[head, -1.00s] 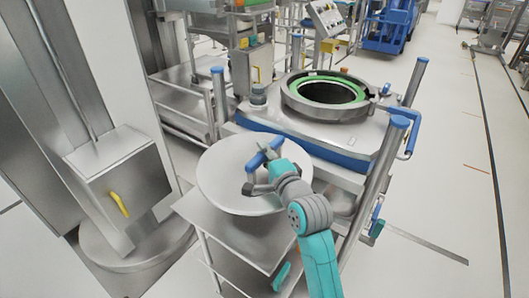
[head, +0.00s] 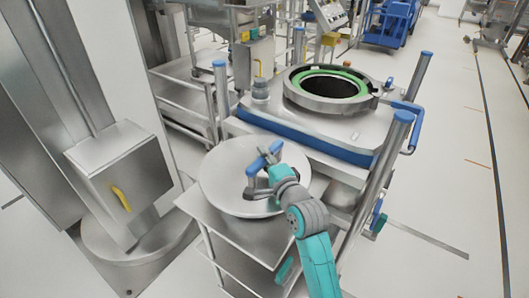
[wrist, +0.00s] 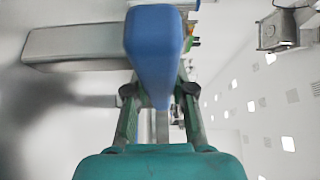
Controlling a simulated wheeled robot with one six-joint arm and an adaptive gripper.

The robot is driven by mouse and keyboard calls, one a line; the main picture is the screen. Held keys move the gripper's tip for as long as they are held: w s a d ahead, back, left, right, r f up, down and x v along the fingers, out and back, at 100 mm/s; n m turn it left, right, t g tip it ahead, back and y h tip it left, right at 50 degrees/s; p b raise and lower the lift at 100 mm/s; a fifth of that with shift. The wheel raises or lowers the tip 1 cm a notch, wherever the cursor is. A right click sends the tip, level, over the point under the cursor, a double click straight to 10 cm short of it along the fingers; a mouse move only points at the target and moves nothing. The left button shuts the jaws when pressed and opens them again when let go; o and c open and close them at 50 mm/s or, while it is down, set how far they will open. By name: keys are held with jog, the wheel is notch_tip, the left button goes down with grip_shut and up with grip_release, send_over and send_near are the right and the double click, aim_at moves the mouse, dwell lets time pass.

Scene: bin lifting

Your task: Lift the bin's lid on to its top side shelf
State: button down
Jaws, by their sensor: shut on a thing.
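The lid (head: 222,180) is a round, shallow silver disc with a blue bar handle (head: 264,158). My gripper (head: 266,162) is shut on this handle; the blue handle also fills the upper middle of the wrist view (wrist: 155,50) between the fingers. The lid is level over the top side shelf (head: 250,236), a flat metal plate on the near side of the bin (head: 310,124). I cannot tell whether the lid touches the shelf, as its underside is hidden. The bin's round mouth (head: 330,103) is open, with a green ring inside.
Metal posts with blue caps (head: 397,150) stand at the bin's corners, one close to my arm. A blue bumper (head: 300,137) lies between shelf and bin mouth. The floor to the right is clear.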

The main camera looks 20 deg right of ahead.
aim_at(265, 173)
jog(key=shift+f, duration=1.55)
jog(key=shift+f, duration=0.2)
dwell(0.3)
jog(key=c, duration=0.9)
grip_release()
jog(key=shift+f, duration=0.35)
jog(key=s, duration=0.8)
jog(key=s+d, duration=0.1)
jog(key=s, duration=0.3)
jog(key=shift+r, duration=0.25)
